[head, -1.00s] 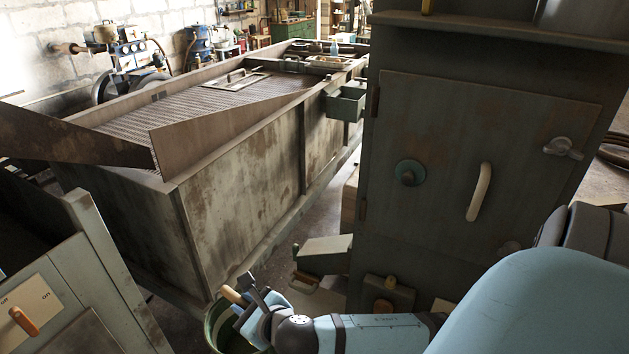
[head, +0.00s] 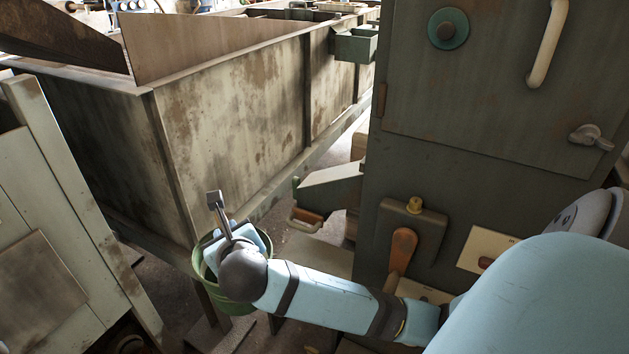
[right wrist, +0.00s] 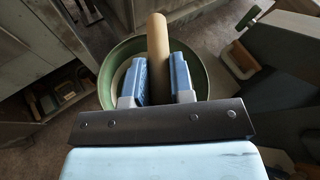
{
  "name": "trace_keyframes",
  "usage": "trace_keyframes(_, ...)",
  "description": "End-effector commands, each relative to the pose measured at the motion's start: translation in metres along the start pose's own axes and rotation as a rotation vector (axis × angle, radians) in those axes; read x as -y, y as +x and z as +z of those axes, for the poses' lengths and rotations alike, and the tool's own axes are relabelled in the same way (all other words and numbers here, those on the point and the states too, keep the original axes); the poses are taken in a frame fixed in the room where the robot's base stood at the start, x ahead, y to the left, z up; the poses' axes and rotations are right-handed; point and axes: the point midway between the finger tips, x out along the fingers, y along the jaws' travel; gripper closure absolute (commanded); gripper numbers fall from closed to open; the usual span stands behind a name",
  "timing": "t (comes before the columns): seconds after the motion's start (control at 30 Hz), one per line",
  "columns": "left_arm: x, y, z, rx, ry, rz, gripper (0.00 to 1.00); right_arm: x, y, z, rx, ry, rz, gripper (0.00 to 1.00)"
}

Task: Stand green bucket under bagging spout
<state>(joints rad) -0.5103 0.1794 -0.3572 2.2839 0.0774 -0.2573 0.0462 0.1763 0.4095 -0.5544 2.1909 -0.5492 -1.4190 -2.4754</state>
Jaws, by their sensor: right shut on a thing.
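The green bucket (head: 237,294) is in the lower middle of the head view, beside the near corner of the long rusty bin. My right gripper (head: 235,240) is over the bucket's mouth. In the right wrist view, its blue pads (right wrist: 160,82) are shut on the bucket's pale wooden grip (right wrist: 157,45), with the green rim (right wrist: 112,72) around and below. I cannot tell whether the bucket's base touches anything. A sloped grey-green chute (head: 330,188), which looks like the bagging spout, sticks out from the dark cabinet, right of the bucket and apart from it. My left gripper is not in view.
The dark cabinet (head: 480,180) stands at right, with an orange lever (head: 402,250) low down. A wooden-handled part (head: 305,218) is by the chute. The rusty bin (head: 240,110) runs behind; pale panels (head: 50,230) stand at left. Some floor shows between.

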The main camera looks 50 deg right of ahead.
Motion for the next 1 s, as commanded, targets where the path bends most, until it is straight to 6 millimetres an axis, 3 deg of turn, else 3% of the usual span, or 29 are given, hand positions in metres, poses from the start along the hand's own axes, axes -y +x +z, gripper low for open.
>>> trace_keyframes(0.03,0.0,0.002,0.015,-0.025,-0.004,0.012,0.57,-0.006,0.011,-0.016,-0.003,0.012,-0.02,1.0)
trace_keyframes(0.57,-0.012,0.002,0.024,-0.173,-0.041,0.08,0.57,-0.005,0.066,-0.049,-0.079,0.11,-0.247,1.0)
trace_keyframes(1.0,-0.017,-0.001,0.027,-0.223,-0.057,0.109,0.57,0.022,0.153,-0.072,-0.204,0.285,-0.637,1.0)
